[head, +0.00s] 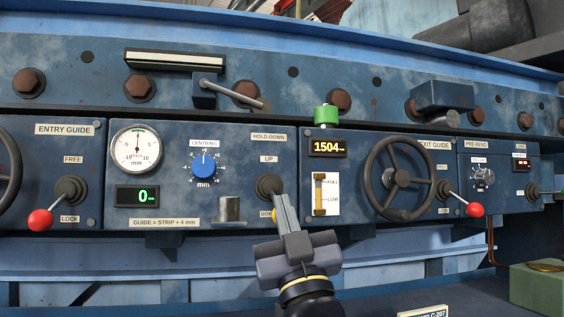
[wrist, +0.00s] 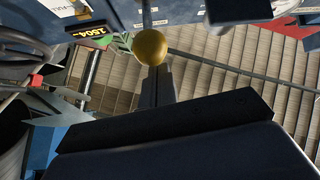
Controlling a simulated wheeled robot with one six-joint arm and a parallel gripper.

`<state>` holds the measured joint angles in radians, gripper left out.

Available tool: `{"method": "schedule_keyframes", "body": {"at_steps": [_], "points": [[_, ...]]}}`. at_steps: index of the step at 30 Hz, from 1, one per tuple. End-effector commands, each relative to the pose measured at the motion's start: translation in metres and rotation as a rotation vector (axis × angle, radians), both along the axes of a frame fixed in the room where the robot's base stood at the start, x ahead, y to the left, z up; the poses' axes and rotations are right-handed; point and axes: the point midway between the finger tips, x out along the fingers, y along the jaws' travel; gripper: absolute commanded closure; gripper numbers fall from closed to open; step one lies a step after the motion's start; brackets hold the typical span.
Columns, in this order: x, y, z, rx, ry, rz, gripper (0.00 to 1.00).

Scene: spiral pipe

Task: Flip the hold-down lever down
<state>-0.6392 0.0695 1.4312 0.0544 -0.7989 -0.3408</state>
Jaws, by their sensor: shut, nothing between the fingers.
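The hold-down lever has a dark round hub (head: 268,185) on the blue panel, between the UP and DOWN labels. Its yellow knob (wrist: 151,47) is a ball at the tips of my fingers in the wrist view. In the head view only yellow slivers show beside my fingers, below the hub and near the DOWN label. My gripper (head: 283,207) is shut and empty, reaching up to the lever from below. It also shows in the wrist view (wrist: 152,75). The fingers hide most of the lever's shaft, and I cannot tell whether they touch the knob.
A blue centring dial (head: 204,167) and a short metal post (head: 229,209) lie left of the lever. To the right are a FULL/LOW gauge (head: 326,194), a handwheel (head: 398,178) and a red-knobbed lever (head: 474,209). A green button (head: 326,115) sits above.

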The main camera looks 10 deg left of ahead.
Motion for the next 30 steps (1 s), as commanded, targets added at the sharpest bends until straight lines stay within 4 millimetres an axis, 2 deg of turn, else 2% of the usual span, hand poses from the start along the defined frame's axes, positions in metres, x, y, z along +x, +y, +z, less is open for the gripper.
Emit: {"method": "schedule_keyframes", "body": {"at_steps": [1,8,30], "points": [[0.0004,0.0000,-0.0058,0.001,-0.002,0.000,1.00],[0.0024,0.0010,-0.0111,-0.001,0.000,-0.001,1.00],[0.0053,0.0023,-0.0139,-0.005,0.008,-0.001,1.00]]}}
